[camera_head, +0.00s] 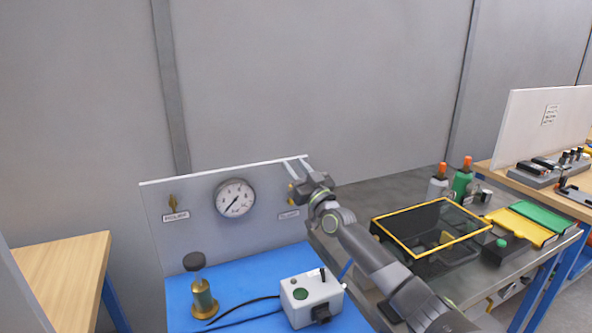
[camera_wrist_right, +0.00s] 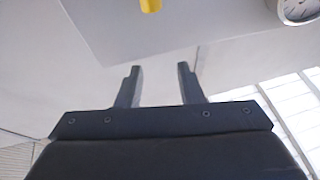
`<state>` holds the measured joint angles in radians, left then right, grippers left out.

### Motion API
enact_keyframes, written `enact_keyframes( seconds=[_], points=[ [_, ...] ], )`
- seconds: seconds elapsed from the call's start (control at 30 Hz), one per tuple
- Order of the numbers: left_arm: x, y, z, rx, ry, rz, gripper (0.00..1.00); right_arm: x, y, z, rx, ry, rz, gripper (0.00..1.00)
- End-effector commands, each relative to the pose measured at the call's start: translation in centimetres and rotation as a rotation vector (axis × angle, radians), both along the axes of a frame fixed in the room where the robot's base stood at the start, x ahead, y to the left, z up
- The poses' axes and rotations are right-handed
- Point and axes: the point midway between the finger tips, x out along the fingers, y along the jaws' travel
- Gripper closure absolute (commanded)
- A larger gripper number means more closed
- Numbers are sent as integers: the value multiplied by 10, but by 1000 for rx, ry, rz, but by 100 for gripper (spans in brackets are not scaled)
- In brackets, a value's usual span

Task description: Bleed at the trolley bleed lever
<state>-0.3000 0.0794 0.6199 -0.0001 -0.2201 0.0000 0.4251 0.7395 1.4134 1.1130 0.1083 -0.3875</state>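A grey upright panel (camera_head: 262,195) stands at the back of the blue-topped trolley (camera_head: 240,275). A small brass lever (camera_head: 173,201) sits above a label at the panel's left. A yellow lever part (camera_head: 291,187) shows above another label (camera_head: 288,214) at the right, partly hidden by my gripper; both labels are too small to read surely. My right gripper (camera_head: 296,164) is open and empty at the panel's top right. In the right wrist view, its fingers (camera_wrist_right: 160,67) are apart, and the yellow part (camera_wrist_right: 150,5) shows at the top edge, apart from them. My left gripper is out of view.
A round gauge (camera_head: 235,198) is on the panel between the levers. A brass cylinder (camera_head: 203,298) with a dark knob and a grey box (camera_head: 311,297) with cables stand on the trolley. A yellow-rimmed tray (camera_head: 395,239) and bottles (camera_head: 462,180) are on the bench to the right.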

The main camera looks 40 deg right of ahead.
Motion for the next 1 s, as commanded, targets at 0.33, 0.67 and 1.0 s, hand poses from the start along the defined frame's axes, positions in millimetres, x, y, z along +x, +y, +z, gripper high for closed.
enact_keyframes(
  seconds=[0.33, 0.67, 1.0],
  points=[
    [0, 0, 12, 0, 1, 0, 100, 0, 0, 14, 0, 0, 0, 66],
    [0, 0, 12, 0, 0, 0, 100, 0, 0, 13, 0, 0, 0, 66],
    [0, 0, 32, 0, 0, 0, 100, 0, 0, 33, 0, 0, 0, 66]
  ],
)
